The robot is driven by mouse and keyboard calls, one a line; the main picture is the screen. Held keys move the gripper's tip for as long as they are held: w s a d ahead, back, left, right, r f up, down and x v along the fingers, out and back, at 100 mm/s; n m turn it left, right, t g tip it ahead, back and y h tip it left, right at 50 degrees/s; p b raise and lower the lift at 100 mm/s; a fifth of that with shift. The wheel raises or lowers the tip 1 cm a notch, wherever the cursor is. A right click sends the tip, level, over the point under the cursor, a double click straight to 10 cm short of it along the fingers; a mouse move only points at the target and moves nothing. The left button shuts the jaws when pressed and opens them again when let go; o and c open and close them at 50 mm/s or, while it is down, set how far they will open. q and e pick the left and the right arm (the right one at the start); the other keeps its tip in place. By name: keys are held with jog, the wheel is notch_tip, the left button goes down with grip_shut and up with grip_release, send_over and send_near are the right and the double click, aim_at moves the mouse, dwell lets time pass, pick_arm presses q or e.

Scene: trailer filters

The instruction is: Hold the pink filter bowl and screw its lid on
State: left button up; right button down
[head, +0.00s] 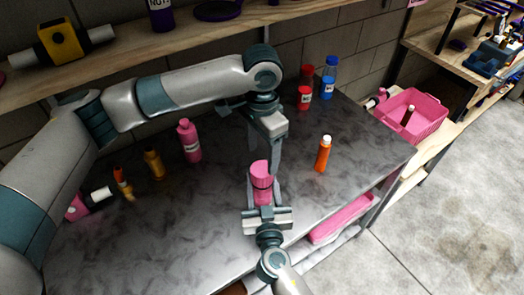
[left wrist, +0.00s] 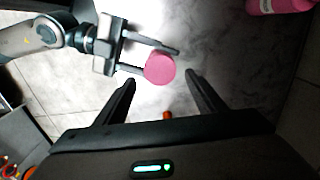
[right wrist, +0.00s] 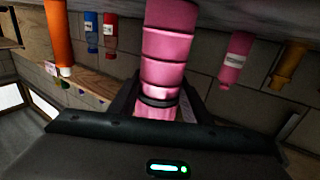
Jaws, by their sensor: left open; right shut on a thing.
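The pink filter bowl (head: 261,196) stands upright in my right gripper (head: 263,203), which is shut on it. A dark band rings it, with a pink upper part (head: 260,169) above. I cannot tell whether this upper part is the separate lid. In the right wrist view the pink cylinder (right wrist: 167,50) and band show close up. My left gripper (head: 263,174) points down from above, open. In the left wrist view the round pink top (left wrist: 160,68) lies between its fingertips in the picture. No left finger visibly grips it.
A pink bottle (head: 189,140), a yellow-brown bottle (head: 154,164) and a pink-and-white piece (head: 77,207) stand on the left of the dark worktop (head: 165,240). An orange bottle (head: 323,154) stands to the right, with red and blue bottles behind. A pink basket (head: 430,112) is farther right.

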aim_at(262, 168)
pick_arm(q)
jog(key=shift+f, duration=0.1)
jog(key=shift+f, duration=3.95)
jog(key=shift+c, duration=0.4)
jog(key=c, duration=1)
jog(key=o, duration=1.2)
jog(key=shift+r, duration=0.15)
